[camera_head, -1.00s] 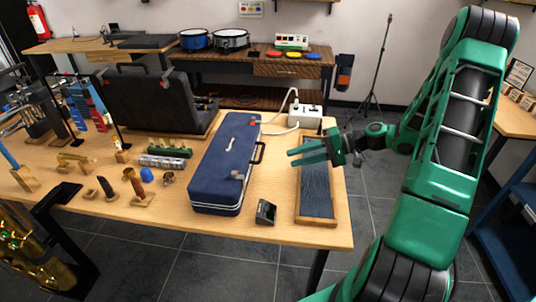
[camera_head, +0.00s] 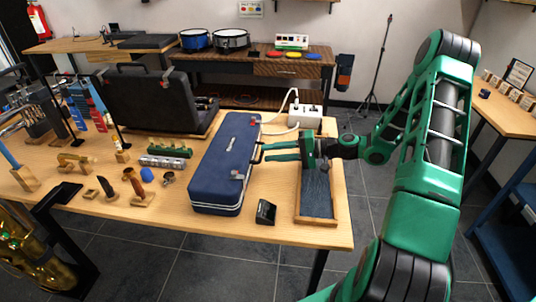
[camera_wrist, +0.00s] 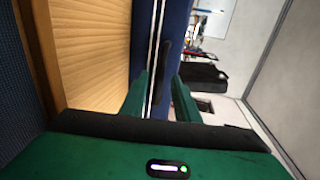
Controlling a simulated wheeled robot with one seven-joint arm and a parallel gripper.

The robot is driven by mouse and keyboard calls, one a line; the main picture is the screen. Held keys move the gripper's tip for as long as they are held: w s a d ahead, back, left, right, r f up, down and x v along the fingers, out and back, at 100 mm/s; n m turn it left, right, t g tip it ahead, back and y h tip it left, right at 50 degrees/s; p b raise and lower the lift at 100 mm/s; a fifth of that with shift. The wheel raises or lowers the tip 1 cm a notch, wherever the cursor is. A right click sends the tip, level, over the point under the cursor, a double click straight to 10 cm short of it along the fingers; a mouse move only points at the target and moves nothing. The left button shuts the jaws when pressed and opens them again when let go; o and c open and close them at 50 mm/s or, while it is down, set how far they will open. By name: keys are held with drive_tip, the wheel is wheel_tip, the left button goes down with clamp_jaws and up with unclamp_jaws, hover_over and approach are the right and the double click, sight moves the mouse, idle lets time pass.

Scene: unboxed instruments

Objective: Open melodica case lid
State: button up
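The long blue melodica case (camera_head: 222,165) lies shut on the wooden table, with a pale seam along its side and a black handle on its right side. My gripper (camera_head: 266,152) is at the right side of the case, near the handle, with its two green fingers apart and pointing left at it. In the wrist view, the case (camera_wrist: 178,25), its pale seam lines and the black handle (camera_wrist: 163,68) show between and beyond the open fingers (camera_wrist: 160,85). Nothing is held. I cannot tell whether the fingertips touch the case.
A shallow wooden tray with a dark lining (camera_head: 301,207) lies below my gripper. A white power strip (camera_head: 301,117) with cables is behind. An open black case (camera_head: 150,100) and several brass parts stand left.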

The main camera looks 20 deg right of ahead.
drive_tip(key=shift+w+a+f, duration=0.15)
drive_tip(key=shift+w+a, duration=0.15)
drive_tip(key=shift+a, duration=0.2)
clamp_jaws()
drive_tip(key=shift+d, duration=0.15)
